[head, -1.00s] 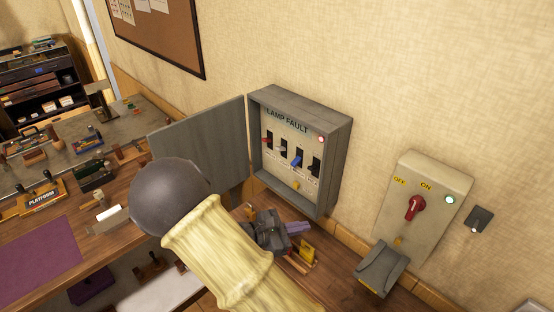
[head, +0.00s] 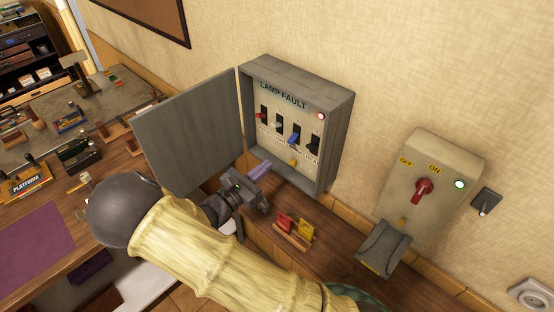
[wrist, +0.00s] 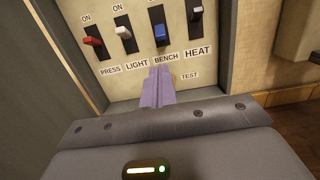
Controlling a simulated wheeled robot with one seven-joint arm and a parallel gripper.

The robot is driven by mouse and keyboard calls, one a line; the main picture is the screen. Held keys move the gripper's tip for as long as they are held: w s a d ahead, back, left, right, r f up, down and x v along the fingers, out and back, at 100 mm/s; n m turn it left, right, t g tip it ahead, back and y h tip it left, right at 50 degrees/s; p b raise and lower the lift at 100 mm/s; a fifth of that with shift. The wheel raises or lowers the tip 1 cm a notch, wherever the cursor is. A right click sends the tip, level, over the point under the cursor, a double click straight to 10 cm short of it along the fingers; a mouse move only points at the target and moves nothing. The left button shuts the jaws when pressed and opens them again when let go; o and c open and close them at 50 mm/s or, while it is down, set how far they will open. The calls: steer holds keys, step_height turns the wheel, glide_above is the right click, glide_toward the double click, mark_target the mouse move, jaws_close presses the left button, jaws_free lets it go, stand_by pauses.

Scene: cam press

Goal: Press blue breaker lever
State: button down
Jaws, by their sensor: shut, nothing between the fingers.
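The blue breaker lever (head: 294,139) is third from the left in the open grey breaker box (head: 333,135). In the wrist view the blue lever (wrist: 160,36) sits low in its slot, above the BENCH label. My gripper (head: 262,171) is in front of the box's lower edge, below the lever. Its narrow purple fingers (wrist: 158,87) are together, with nothing between them, and point at the panel under the BENCH label. They look apart from the blue lever.
Red (wrist: 93,41), white (wrist: 124,32) and black (wrist: 197,14) levers stand beside the blue one. The box door (head: 190,132) hangs open to the left. Red and yellow pieces (head: 292,227) stand on the bench below. An OFF/ON switch box (head: 445,165) is at right.

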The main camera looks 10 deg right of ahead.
steer(key=p, duration=0.3)
glide_toward(297, 134)
steer(key=w+d+f, duration=0.1)
steer(key=w+d, duration=0.1)
steer(key=w+d+f, duration=0.1)
steer(key=d, duration=0.1)
steer(key=shift+w+f, duration=0.35)
steer(key=shift+w+d+f, duration=0.1)
steer(key=shift+w+d, duration=0.1)
